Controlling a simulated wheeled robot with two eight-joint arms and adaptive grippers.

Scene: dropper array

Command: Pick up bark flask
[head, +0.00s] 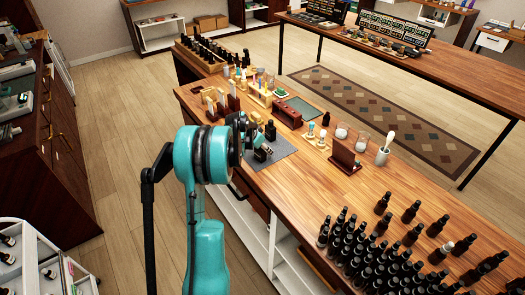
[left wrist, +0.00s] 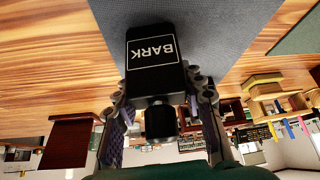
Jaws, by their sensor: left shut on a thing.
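The bark flask (left wrist: 152,62) is a small black bottle with a dark cap and a white-framed "BARK" label. It fills the middle of the left wrist view, which looks upside down. My left gripper (head: 256,143) is shut on it, with one finger on each side near the cap end. The flask is over the grey mat (head: 284,150); I cannot tell whether its base touches the mat. In the head view my wrist and fingers hide much of this spot. My right gripper is not in view.
Another dark bottle (head: 270,131) stands just beyond the gripper. A brown wooden block (head: 345,157), glass jars and a white mortar (head: 383,155) stand to the right. Many black bottles (head: 375,250) crowd the near right of the bench. Wooden racks stand behind.

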